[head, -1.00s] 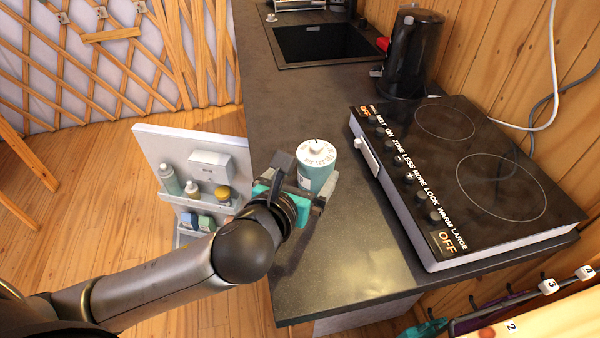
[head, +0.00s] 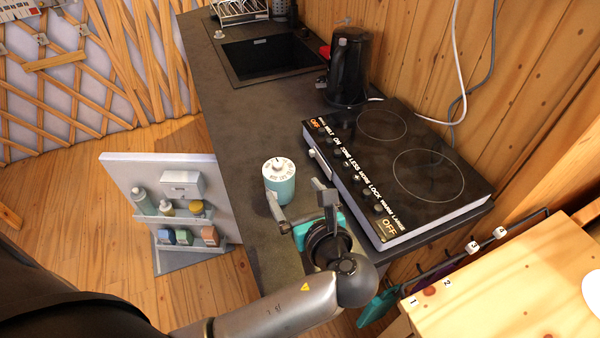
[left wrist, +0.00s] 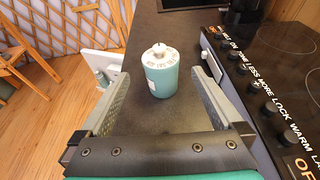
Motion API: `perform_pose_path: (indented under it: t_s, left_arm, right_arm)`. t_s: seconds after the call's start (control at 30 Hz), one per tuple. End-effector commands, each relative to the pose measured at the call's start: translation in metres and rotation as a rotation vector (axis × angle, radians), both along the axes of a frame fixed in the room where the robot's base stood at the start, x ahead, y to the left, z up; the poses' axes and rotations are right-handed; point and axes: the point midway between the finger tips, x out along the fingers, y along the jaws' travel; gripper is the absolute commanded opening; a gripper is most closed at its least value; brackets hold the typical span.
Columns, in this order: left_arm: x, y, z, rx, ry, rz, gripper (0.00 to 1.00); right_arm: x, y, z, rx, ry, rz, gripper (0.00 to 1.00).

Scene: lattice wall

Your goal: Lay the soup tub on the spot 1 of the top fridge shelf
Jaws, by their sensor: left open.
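The soup tub (head: 280,188) is a teal cup with a white lettered lid and knob. It stands upright on the dark counter, left of the hob. My left gripper (head: 294,192) is open just on the near side of it. In the left wrist view the tub (left wrist: 161,78) stands ahead between the open fingertips, with a gap on both sides. The fridge door (head: 118,172) stands open below the counter at the left. The inside of the fridge and its top shelf are hidden under the counter. My right gripper is out of view.
The hob (head: 395,165) lies right of the tub, with a black kettle (head: 349,65) and sink (head: 270,58) behind. Bottles and small boxes sit in the door racks. A wooden surface (head: 500,295) with numbered tags is at lower right. The counter behind the tub is clear.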

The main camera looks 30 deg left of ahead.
Motion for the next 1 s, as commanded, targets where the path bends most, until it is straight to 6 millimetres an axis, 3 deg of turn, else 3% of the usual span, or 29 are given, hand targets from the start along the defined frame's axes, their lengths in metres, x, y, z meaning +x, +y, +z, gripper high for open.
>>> perform_pose_path:
  t_s: [0.17, 0.5, 1.0]
  left_arm:
    - [0.002, 0.004, 0.002, 0.01, -0.01, 0.042, 1.0]
    - [0.045, 0.054, -0.019, 0.011, -0.009, 0.041, 1.0]
    - [0.079, 0.095, -0.036, 0.01, -0.008, 0.039, 1.0]
  right_arm:
    - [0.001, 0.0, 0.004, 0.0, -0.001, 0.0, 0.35]
    - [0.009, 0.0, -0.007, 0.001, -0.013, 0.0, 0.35]
    - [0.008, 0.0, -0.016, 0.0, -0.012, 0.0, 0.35]
